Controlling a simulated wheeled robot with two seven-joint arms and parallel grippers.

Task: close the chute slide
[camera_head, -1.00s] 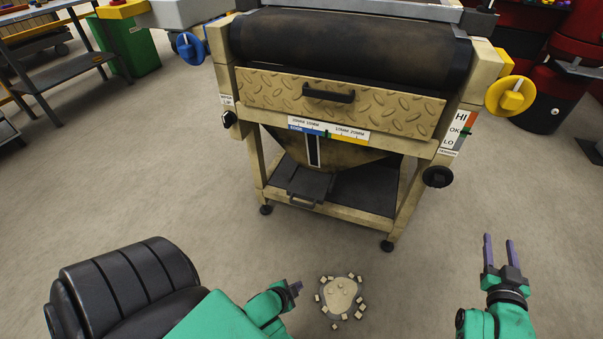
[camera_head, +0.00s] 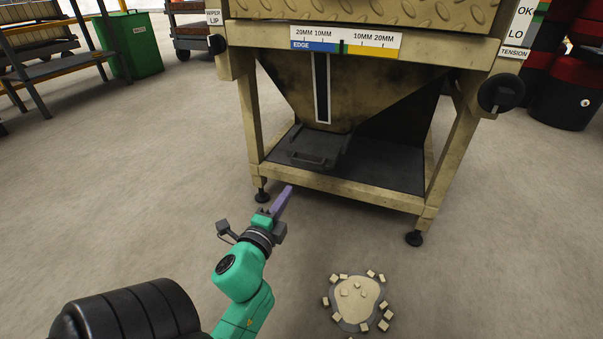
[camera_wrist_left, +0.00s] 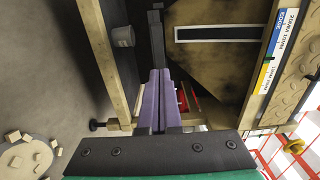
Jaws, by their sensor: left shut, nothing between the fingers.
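The chute slide (camera_head: 318,148) is a dark grey plate with a handle at its front edge. It juts forward from under the hopper (camera_head: 355,95) of the machine, above the dark lower shelf. In the left wrist view a dark grey piece that looks like the slide (camera_wrist_left: 156,38) lies just beyond the fingertips. My left gripper (camera_head: 287,191) has purple fingers and is shut and empty. It points up toward the slide from in front of the frame's lower rail, apart from it in the head view. Its fingers also show in the left wrist view (camera_wrist_left: 160,76). My right gripper is out of view.
The machine's tan frame (camera_head: 345,190) has legs and a low front rail around the shelf. A round black knob (camera_head: 501,92) sits at the right. A pale pile with several small blocks (camera_head: 358,298) lies on the floor. A green bin (camera_head: 133,45) stands far left.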

